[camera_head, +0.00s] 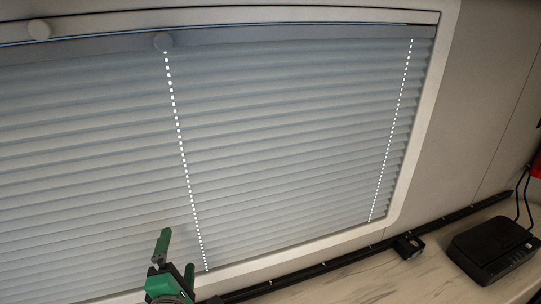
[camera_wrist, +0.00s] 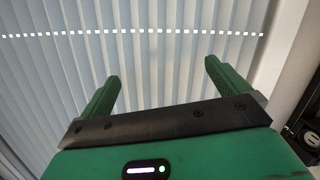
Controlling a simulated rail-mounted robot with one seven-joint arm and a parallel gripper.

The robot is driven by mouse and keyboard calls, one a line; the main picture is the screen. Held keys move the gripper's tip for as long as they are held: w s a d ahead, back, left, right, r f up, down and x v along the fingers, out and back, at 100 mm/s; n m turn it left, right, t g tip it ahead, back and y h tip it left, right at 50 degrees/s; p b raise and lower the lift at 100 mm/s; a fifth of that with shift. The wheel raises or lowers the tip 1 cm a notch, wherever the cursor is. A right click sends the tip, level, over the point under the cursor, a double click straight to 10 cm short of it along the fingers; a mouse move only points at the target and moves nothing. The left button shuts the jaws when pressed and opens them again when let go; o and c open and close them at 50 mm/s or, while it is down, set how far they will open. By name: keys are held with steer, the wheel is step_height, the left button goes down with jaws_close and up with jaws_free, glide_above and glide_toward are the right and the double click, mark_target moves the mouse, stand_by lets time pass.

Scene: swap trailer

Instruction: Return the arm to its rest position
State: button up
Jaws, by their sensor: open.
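My gripper (camera_head: 177,258) shows at the bottom of the head view, left of the middle, in front of the lower part of the window blind. Its two green fingers stand apart with nothing between them. In the wrist view my gripper (camera_wrist: 160,80) is also open and empty, its fingers pointing toward the blind slats. The rest of my arm is mostly below the head view's edge.
A pleated blind (camera_head: 290,130) with dotted cords covers the framed window. A black rail (camera_head: 330,264) runs along the wall above a pale counter (camera_head: 400,280). A black box (camera_head: 492,248) with cables and a small black block (camera_head: 408,246) are at the right.

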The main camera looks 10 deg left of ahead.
steer(key=s+d+r+m+t+h, duration=0.25)
steer(key=d+r+m, duration=0.6)
steer(key=r, duration=0.55)
steer(key=s+d+r+m+t, duration=0.2)
steer(key=s+d+r+m, duration=0.5)
steer(key=r, duration=0.3)
steer(key=s+d+r+m+t+h, duration=0.1)
steer(key=s+d+r+m+t, duration=0.2)
steer(key=s+d+r+m, duration=0.5)
step_height(320, 180, up, 3)
steer(key=shift+s+d+f, duration=0.1)
steer(key=shift+s+d, duration=0.1)
steer(key=shift+s, duration=0.3)
steer(key=shift+h, duration=0.25)
